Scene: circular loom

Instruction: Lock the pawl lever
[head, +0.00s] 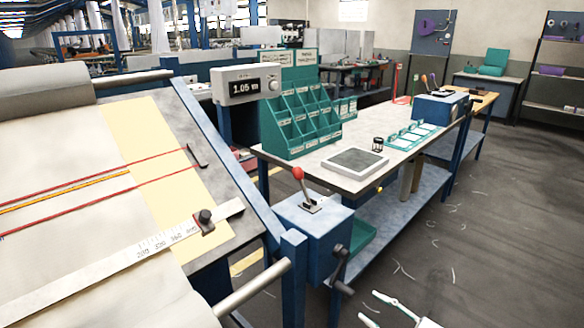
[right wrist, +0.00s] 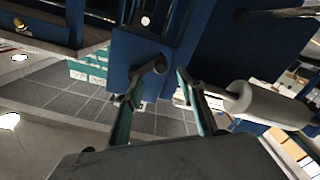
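The pawl lever (head: 304,190) has a red ball knob and a metal stem. It stands nearly upright, leaning slightly left, on top of a blue box (head: 312,218) at the loom's right corner. My right gripper (head: 368,306) is at the bottom right of the head view, below and right of the box and apart from the lever. Its two pale fingers are spread with nothing between them. In the right wrist view the fingers (right wrist: 158,100) are also apart, and the lever's red knob does not show. My left gripper is not in view.
A dark crank handle (head: 341,268) sticks out from the box's right side, near my right gripper. A grey roller end (head: 252,288) juts out left of it. The sloped loom bed (head: 60,240) fills the left. A workbench (head: 320,172) with green bins (head: 300,125) stands behind.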

